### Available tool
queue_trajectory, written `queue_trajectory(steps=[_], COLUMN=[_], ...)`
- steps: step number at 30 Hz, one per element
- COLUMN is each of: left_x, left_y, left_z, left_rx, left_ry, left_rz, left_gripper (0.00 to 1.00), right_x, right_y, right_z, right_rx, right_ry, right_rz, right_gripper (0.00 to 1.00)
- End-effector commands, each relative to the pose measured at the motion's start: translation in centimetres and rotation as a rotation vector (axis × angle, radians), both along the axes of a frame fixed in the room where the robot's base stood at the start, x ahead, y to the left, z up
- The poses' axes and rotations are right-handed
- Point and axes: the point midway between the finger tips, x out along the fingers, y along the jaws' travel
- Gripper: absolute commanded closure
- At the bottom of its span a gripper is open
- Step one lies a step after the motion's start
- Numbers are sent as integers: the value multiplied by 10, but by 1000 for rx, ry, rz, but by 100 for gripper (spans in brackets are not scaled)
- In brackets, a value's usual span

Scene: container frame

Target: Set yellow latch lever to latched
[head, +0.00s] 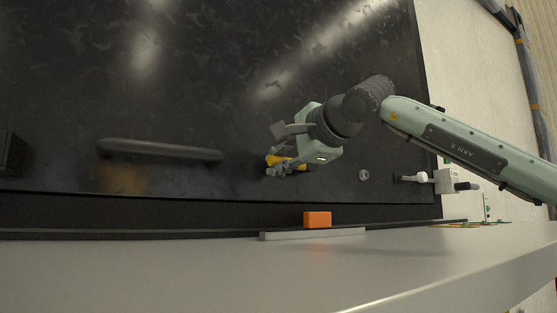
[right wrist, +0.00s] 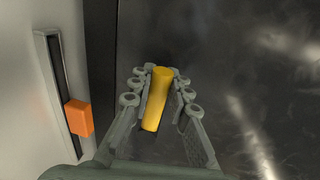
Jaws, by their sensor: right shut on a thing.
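The yellow latch lever (head: 288,161) is on the dark panel, right of the black bar handle in the head view. My right gripper (head: 272,168) is at the lever and covers part of it. In the right wrist view the lever (right wrist: 157,98) lies lengthwise between the two fingers of my right gripper (right wrist: 155,85), which are shut on it. The lever's pivot and any latch marks are hidden. My left gripper is not in view.
A black bar handle (head: 160,150) is on the panel to the left. An orange block (head: 317,219) sits on a grey strip (head: 312,234) at the panel's edge. A white and grey fitting (head: 443,181) is at the right. The panel above the gripper is clear.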

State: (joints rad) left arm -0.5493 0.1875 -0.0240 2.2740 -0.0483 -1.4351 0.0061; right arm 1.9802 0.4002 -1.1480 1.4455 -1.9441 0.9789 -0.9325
Motion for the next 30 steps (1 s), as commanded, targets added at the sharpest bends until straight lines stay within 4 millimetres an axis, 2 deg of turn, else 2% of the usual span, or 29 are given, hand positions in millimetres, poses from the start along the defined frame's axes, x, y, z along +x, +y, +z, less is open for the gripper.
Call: queue_trajectory(steps=[19,20,24,30], left_x=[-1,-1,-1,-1], left_y=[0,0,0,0], left_z=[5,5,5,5], left_rx=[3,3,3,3], left_ry=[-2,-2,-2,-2], left_rz=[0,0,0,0], left_gripper=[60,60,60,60], right_x=[0,0,0,0], right_y=[1,1,1,0], right_z=[-5,-5,-5,-4], right_rx=[-43,-43,-40,-38], right_ry=[-27,-26,-26,-25], right_rz=[1,1,0,1], right_gripper=[100,80,62,61])
